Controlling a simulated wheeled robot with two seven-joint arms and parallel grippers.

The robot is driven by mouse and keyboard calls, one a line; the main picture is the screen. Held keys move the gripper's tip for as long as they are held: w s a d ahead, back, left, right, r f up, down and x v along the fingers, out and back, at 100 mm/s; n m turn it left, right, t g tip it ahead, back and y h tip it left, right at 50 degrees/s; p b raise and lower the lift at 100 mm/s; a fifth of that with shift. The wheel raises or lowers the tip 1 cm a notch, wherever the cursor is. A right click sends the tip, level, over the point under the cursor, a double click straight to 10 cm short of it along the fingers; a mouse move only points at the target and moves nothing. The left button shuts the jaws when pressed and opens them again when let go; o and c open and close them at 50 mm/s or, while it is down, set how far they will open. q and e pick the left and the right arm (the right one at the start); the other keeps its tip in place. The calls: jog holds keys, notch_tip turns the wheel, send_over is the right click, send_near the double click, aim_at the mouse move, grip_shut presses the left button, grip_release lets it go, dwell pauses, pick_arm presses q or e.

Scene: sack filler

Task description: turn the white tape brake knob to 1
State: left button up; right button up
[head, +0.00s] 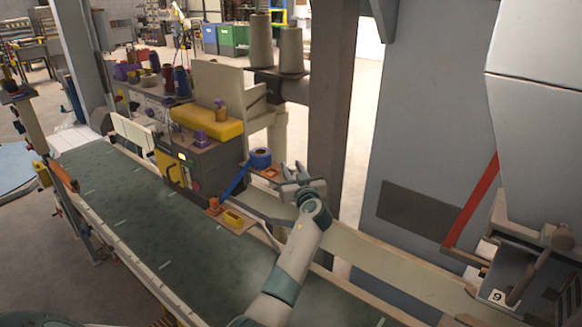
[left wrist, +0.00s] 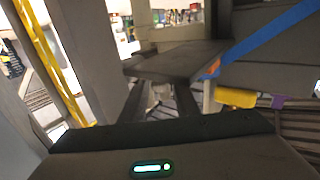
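My left gripper (head: 293,170) is at the end of the arm in the middle of the head view, just right of the blue tape roll (head: 260,158) and its small bracket. Its two fingers stand apart; in the left wrist view (left wrist: 160,98) they show as dark bars with a gap between them. A small pale shape (left wrist: 160,92) shows in that gap, under a dark plate; I cannot tell whether it is the white tape brake knob. My right gripper is not in view.
Blue tape (head: 235,180) runs from the roll down to an orange and yellow guide (head: 233,218) by the green conveyor belt (head: 135,215). A sewing machine with a yellow top (head: 205,122) stands behind. A brown post (head: 335,100) rises close behind the gripper.

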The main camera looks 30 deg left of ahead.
pick_arm(q)
grip_shut()
jog(key=shift+s+m+t+h, duration=0.1)
jog(key=shift+m+t+h, duration=0.2)
jog(key=shift+t, duration=0.1)
jog(key=shift+m+t+h+p, duration=0.3)
jog(key=shift+h+p, duration=0.1)
jog(key=m+t+h+p, duration=0.2)
jog(key=h, duration=0.1)
jog(key=shift+r+p, duration=0.2)
jog(key=shift+p, duration=0.15)
jog(key=shift+f+m+t+h+p, duration=0.15)
jog(key=shift+m+t+h+p, duration=0.25)
jog(key=shift+m+h, duration=0.2)
